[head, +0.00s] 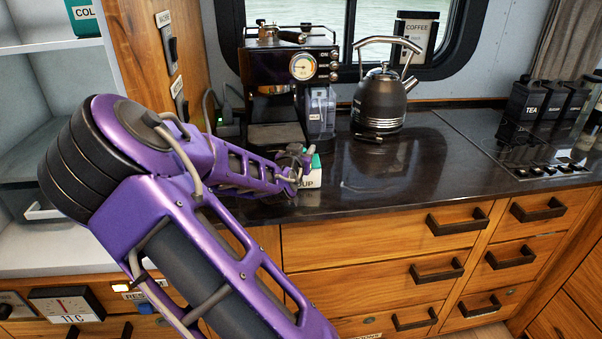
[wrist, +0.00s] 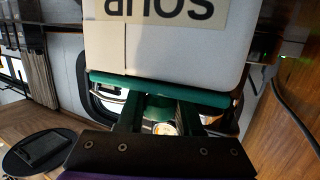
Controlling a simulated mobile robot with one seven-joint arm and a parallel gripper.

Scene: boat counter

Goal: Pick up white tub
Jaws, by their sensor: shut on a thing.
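The white tub (head: 313,171) has a green lid and a label whose visible part reads "OUP". It is near the front edge of the dark counter in the head view, partly hidden by my gripper (head: 296,168). In the wrist view the tub (wrist: 165,50) appears upside down, its label reading "SOUP". My gripper's fingers (wrist: 160,108) reach to the green lid (wrist: 165,88) and are shut on the tub. I cannot tell whether the tub's base touches the counter.
A coffee machine (head: 287,70) stands behind the tub, and a dark kettle (head: 381,100) stands to the right. Black canisters (head: 526,100) are farther right by the hob (head: 540,153). The dark counter (head: 400,165) between tub and hob is clear. Drawers (head: 375,245) lie below.

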